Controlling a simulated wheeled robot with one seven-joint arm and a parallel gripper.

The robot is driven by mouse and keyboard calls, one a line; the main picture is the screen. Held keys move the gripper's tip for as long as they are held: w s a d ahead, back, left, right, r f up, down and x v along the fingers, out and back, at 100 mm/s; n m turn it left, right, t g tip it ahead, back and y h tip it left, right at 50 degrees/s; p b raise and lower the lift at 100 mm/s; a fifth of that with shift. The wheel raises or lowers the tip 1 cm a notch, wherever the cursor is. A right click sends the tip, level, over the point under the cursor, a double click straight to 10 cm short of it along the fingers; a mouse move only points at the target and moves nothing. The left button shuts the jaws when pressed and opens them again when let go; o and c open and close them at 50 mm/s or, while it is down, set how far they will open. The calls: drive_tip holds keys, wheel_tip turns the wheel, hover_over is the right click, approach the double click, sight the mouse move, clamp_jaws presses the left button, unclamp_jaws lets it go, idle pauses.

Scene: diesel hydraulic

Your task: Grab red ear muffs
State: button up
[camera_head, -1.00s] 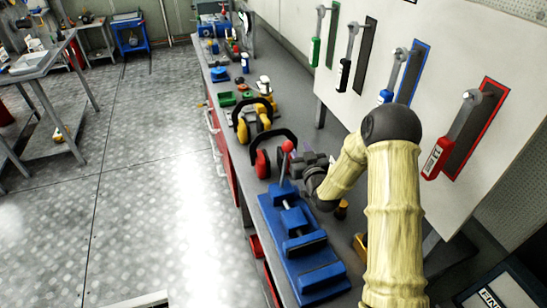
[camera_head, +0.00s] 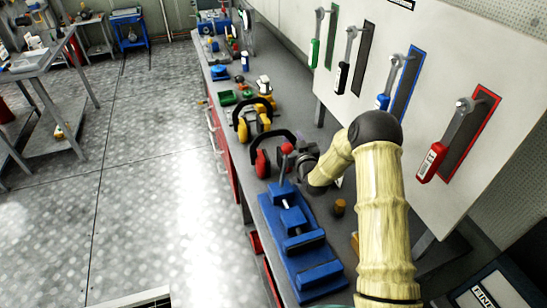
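The red ear muffs (camera_head: 262,162) stand on the grey workbench, with a black headband arching over a red cup at the left. Another part of red shows near the ball-topped lever in front. My gripper (camera_head: 302,160) is a small dark shape at the end of my tan arm, at the right side of the ear muffs. It looks close to the headband and right cup, but I cannot tell whether it touches them. Its fingers are too small and hidden to tell whether they are open or shut.
A blue vise (camera_head: 299,243) with a red-tipped lever stands just in front of the ear muffs. Yellow ear muffs (camera_head: 250,124) stand behind them. A small brown-topped bottle (camera_head: 339,207) is to the right. A tool panel (camera_head: 432,75) rises at the right.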

idle(0.5)
clamp_jaws()
drive_tip(key=shift+r, duration=0.1)
wheel_tip(320, 180, up, 10)
drive_tip(key=b, duration=0.2)
drive_tip(key=shift+b, duration=0.35)
idle(0.6)
